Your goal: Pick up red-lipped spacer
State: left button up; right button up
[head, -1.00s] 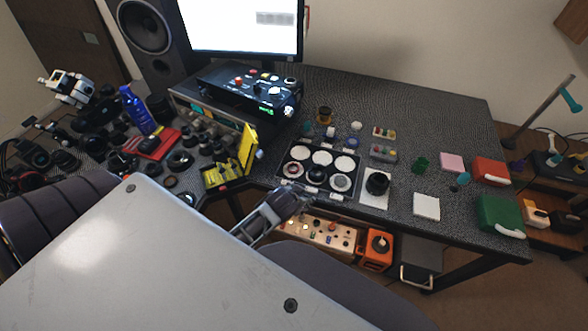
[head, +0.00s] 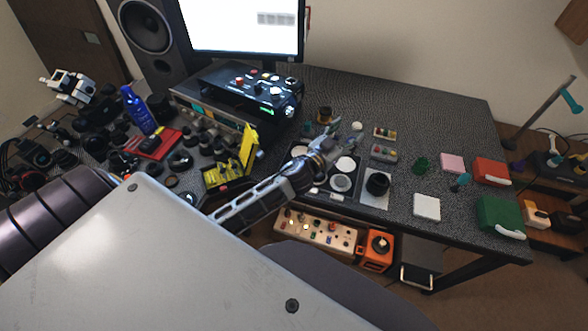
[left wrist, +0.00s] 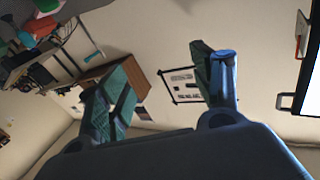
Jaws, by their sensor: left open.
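I cannot pick out the red-lipped spacer for sure; the small parts in the head view are too small to tell. The black tray with round white pads (head: 354,190) lies near the table's front edge. My left gripper (head: 328,133) is open over the back of this tray, and my arm hides its left part. In the left wrist view the two fingers (left wrist: 165,88) stand wide apart with nothing between them, against the wall. My right gripper is not in view.
A black ring part on a white plate (head: 375,201) is right of the tray. A yellow box with its lid up (head: 247,148) stands left of my arm. Green (head: 498,214) and red (head: 490,170) boxes are at the right.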

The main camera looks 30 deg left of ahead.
pick_arm(q)
jog(key=d+r+m+g+h, duration=0.3)
jog(key=d+r+m+h, duration=0.3)
jog(key=d+m+h, duration=0.3)
jog(key=s+d+f+m+g+h, duration=0.2)
jog(key=s+d+f+m+g, duration=0.15)
jog(key=g, duration=0.45)
jog(key=s+a+f+n+g+y, duration=0.1)
jog(key=a+f+g+y, duration=0.3)
jog(key=a, duration=0.5)
jog(key=s+a+f+g+y, duration=0.1)
jog(key=a+f+g+y, duration=0.1)
jog(key=a+f+y, duration=0.55)
jog(key=a+r+n+y, duration=0.2)
jog(key=a+n+y, duration=0.1)
jog(key=a, duration=0.9)
jog(key=shift+r+g, duration=0.4)
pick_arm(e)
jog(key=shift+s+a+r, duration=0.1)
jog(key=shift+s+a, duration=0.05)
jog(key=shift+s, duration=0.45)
